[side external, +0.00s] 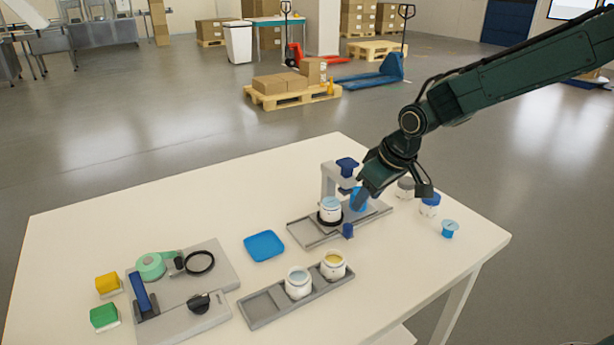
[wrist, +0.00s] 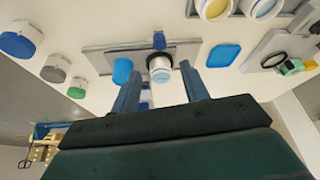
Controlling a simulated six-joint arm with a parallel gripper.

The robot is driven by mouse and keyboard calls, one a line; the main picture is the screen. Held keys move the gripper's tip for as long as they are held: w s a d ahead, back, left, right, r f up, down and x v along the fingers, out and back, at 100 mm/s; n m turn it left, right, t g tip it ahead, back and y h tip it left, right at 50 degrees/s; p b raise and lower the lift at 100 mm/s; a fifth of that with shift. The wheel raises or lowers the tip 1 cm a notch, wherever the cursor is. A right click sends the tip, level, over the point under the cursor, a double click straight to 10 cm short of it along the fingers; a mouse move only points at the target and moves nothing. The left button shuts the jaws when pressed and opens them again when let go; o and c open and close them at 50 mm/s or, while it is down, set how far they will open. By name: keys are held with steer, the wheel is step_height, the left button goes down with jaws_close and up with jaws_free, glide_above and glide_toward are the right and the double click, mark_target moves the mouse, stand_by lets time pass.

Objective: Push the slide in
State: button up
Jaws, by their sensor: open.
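The filling station is a long grey track (side external: 305,232) with a grey press stand (side external: 328,180) topped by a blue knob (side external: 347,165). The slide appears to be the black ring holder (side external: 321,219) on the track, with a blue handle (side external: 347,230) at its front; the handle also shows in the wrist view (wrist: 159,40). A white jar (side external: 330,212) with a pale blue top stands upright in the ring. My gripper (side external: 396,190) is open and empty above the track's right part. In the wrist view the fingers appear either side of the jar (wrist: 160,72); contact cannot be told.
A blue block (side external: 358,199) stands beside the press. A grey tray (side external: 262,308) with two open jars is in front. A blue dish (side external: 264,246) lies left. Several lidded containers (side external: 430,205) stand right. A capping fixture (side external: 190,315) and coloured blocks (side external: 104,316) are far left.

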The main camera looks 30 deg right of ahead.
mark_target(348, 226)
steer(key=shift+x, duration=5.6)
jaws_close()
